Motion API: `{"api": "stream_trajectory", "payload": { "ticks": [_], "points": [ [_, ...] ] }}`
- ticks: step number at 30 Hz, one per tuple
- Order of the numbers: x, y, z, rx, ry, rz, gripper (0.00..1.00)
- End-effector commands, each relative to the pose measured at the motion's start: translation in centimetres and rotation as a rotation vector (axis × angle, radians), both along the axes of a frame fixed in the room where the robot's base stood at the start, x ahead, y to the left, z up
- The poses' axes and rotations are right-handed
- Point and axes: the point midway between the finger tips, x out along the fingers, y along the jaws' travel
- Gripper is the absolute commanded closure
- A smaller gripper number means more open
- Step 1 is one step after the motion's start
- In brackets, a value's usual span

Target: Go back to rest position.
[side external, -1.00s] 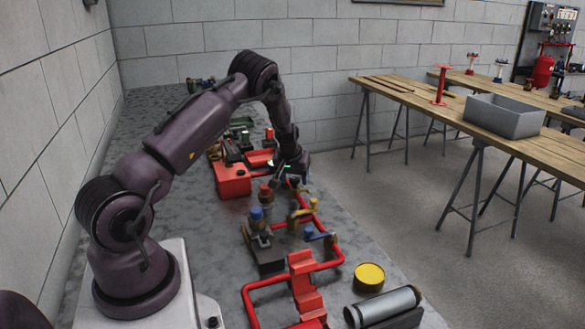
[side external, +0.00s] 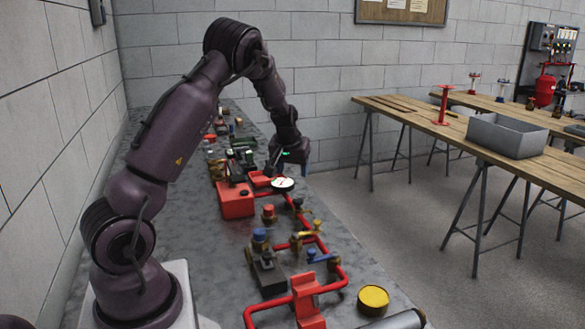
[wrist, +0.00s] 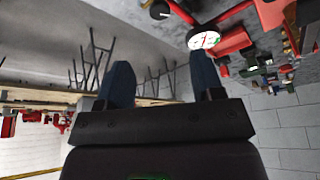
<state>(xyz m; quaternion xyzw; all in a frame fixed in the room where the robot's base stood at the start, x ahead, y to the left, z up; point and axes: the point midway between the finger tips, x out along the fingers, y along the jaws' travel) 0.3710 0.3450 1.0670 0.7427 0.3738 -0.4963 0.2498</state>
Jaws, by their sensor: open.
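My gripper (side external: 281,160) is at the end of my purple arm, above the far part of the red pipework in the side view. In the wrist view my gripper (wrist: 160,80) shows two dark fingers spread apart with nothing between them. A white round gauge (side external: 283,184) sits just below the gripper. In the wrist view this gauge (wrist: 204,40) appears near the tip of the right finger; I cannot tell the exact gap.
A red box (side external: 235,200) stands left of the gauge. Red pipes (side external: 329,287) with blue and yellow valves run along the grey bench (side external: 205,245). A yellow-topped can (side external: 373,298) stands near the front. A wooden table (side external: 430,122) with a grey bin (side external: 506,136) is at right.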

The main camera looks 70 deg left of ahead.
Motion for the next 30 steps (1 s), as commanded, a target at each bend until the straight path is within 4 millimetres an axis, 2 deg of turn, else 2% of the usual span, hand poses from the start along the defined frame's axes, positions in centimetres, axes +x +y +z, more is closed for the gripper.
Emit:
{"api": "stream_trajectory", "payload": {
  "ticks": [8, 11, 13, 16, 23, 27, 30],
  "points": [
    [-0.1, -0.1, -0.1, -0.011, 0.006, 0.004, 0.39],
    [-1.3, -1.1, -1.2, -0.052, 0.057, 0.002, 0.39],
    [-2.5, -3.2, -1.5, -0.108, 0.097, -0.017, 0.39],
    [-3.3, -7.2, 0.2, -0.169, 0.114, -0.077, 0.39],
    [-5.5, -17.1, 5.8, -0.243, 0.119, -0.294, 0.39],
    [-8.1, -22.9, 9.2, -0.234, 0.112, -0.456, 0.39],
    [-10.3, -26.4, 11.1, -0.204, 0.103, -0.571, 0.39]
  ]
}}
